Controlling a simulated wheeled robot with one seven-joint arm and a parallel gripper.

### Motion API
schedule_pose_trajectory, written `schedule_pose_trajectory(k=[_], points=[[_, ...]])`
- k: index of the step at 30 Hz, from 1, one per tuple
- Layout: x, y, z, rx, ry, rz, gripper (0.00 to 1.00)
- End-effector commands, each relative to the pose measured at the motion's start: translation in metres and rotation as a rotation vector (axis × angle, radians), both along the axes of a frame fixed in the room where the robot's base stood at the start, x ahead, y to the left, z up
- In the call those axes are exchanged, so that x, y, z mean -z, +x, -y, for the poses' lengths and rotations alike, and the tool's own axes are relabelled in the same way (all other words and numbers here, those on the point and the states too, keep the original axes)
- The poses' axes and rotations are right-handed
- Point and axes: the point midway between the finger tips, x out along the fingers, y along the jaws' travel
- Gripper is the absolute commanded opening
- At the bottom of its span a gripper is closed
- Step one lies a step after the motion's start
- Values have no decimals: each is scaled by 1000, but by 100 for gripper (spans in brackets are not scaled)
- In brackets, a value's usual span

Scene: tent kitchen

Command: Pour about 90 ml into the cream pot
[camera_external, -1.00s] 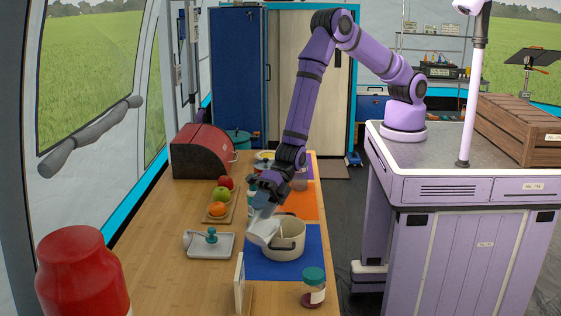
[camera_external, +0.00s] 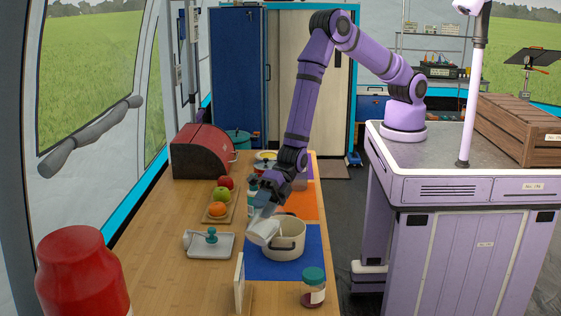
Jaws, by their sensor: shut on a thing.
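The cream pot (camera_external: 287,246) stands upright on a blue mat (camera_external: 270,270) on the wooden counter. My gripper (camera_external: 266,207) is just above the pot's left rim and is shut on a white container (camera_external: 263,231). The container is tilted, with its lower end at the pot's left side. I cannot tell whether it touches the rim. A thin pale line shows inside the pot's opening, but I cannot tell if it is liquid. The level in the pot is too small to read.
A grey tray (camera_external: 196,246) with a teal-knobbed item lies left of the pot. A teal-lidded jar (camera_external: 313,288) and an upright white panel (camera_external: 239,285) stand in front. Fruit on a board (camera_external: 213,220) and a dark red bread box (camera_external: 202,153) are behind.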

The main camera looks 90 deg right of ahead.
Motion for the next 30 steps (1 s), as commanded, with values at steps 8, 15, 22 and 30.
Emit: schedule_pose_trajectory(k=[8,15,22,30], points=[[-1,-1,1,0,17,10,0],[-3,-1,3,0,31,20,0],[-4,-2,4,1,46,28,0],[-5,-3,5,0,65,38,0]])
